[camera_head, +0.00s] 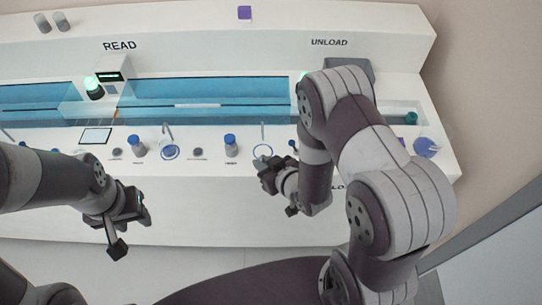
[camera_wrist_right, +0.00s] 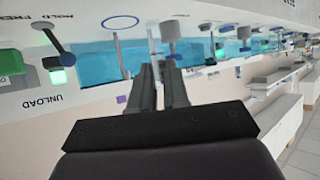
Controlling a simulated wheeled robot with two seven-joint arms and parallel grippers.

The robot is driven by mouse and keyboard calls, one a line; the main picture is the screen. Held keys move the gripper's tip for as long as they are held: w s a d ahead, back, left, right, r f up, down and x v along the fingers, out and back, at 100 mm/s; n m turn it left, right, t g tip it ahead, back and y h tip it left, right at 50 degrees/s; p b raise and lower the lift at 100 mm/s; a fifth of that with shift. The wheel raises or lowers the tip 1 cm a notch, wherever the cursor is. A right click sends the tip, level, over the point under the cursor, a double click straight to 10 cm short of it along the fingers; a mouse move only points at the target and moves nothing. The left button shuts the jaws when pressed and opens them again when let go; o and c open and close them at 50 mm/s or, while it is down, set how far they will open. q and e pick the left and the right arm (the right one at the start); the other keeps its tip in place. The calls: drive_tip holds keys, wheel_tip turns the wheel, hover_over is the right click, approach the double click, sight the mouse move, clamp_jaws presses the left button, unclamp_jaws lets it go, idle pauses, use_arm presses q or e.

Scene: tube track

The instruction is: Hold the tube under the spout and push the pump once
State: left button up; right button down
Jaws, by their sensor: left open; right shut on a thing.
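The spout (camera_head: 262,133) is a thin upright stem behind a blue-ringed spot (camera_head: 263,151) on the white bench; the stem (camera_wrist_right: 115,50) shows upside down in the right wrist view. A small blue-topped knob (camera_head: 293,145), perhaps the pump, stands to its right. My right gripper (camera_head: 272,180) is in front of the ring and shut on a thin piece, likely the tube; its fingers (camera_wrist_right: 160,75) and my own arm mostly hide the piece. My left gripper (camera_head: 127,222) is open and empty, left of centre, in front of the bench edge.
Blue-capped bottles (camera_head: 231,146) (camera_head: 138,147) stand along the front ledge. A second ring (camera_head: 170,152) with a spout lies further left. A blue channel (camera_head: 200,90) runs behind. The READ device (camera_head: 112,72) and a grey UNLOAD block (camera_head: 350,68) stand at the back.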

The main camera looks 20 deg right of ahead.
drive_tip(key=w+b, duration=0.1)
drive_tip(key=w+d+f+b, duration=0.1)
drive_tip(key=w, duration=0.1)
drive_tip(key=w+f+b, duration=0.1)
drive_tip(key=shift+w+d+f, duration=0.25)
drive_tip(key=shift+w+d, duration=0.05)
drive_tip(key=shift+d, duration=0.1)
drive_tip(key=shift+w+d+f, duration=0.1)
drive_tip(key=shift+w+d, duration=0.05)
drive_tip(key=shift+w, duration=0.15)
drive_tip(key=shift+w+d+b, duration=0.25)
drive_tip(key=shift+w+b, duration=0.1)
drive_tip(key=shift+w, duration=0.6)
drive_tip(key=shift+w+d, duration=0.1)
drive_tip(key=shift+w, duration=0.25)
drive_tip(key=shift+w+d, duration=0.15)
drive_tip(key=shift+w, duration=0.35)
drive_tip(key=shift+w+d+f+b, duration=0.1)
drive_tip(key=shift+w+d+b, duration=0.15)
drive_tip(key=shift+w, duration=0.3)
